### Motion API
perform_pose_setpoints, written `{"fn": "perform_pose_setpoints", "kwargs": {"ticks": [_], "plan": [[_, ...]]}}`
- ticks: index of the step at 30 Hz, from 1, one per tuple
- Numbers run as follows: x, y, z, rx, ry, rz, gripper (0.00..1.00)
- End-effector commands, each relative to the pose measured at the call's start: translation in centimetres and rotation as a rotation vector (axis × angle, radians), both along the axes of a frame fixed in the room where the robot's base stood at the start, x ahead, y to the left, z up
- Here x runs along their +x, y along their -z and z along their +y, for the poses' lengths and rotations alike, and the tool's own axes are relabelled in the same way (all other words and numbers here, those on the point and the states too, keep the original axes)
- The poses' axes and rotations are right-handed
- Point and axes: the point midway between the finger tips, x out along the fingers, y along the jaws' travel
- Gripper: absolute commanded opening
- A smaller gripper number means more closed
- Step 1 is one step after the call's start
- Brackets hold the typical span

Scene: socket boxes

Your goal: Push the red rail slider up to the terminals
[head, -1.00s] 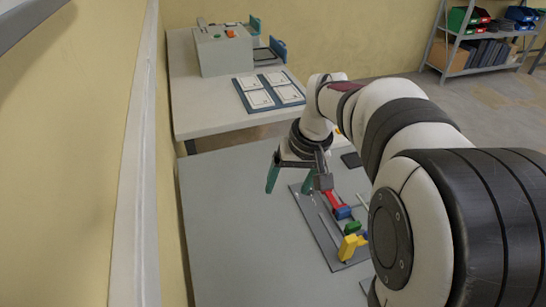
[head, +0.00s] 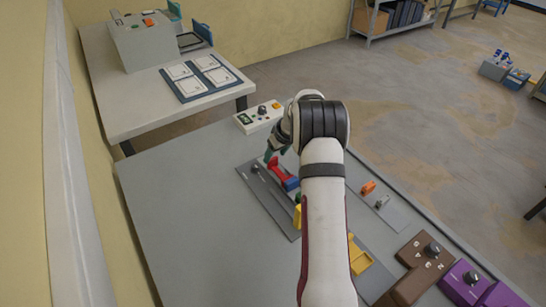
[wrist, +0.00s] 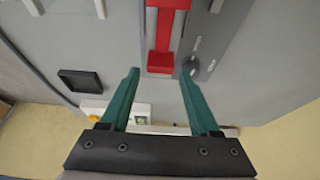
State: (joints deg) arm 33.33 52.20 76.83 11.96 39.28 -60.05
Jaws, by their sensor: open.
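In the wrist view the red slider (wrist: 160,62) shows as an end block with a long stem. My gripper (wrist: 160,72) is open and empty, its teal fingertips on either side of that end block in the picture; I cannot tell how far above it they are. In the head view one teal finger (head: 269,154) shows beside the slider, and my arm hides the rest. I cannot make out the terminals for certain.
Yellow parts (head: 356,256) stand near my arm. A light control box (head: 258,117) stands behind the panel. Brown and purple boxes (head: 465,286) are at the right. The grey table's left side is clear.

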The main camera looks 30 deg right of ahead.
Motion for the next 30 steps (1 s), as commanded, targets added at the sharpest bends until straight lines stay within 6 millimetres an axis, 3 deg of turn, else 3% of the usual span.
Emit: {"fn": "perform_pose_setpoints", "kwargs": {"ticks": [6, 16, 26, 30], "plan": [[1.0, 2.4, 0.0, 0.0, 0.001, 0.001, 0.62], [1.1, 2.7, 0.0, 0.0, 0.001, 0.0, 0.61], [1.1, 2.7, 0.0, 0.0, 0.001, 0.0, 0.01], [1.1, 2.7, 0.0, 0.0, 0.001, 0.0, 0.0]]}}
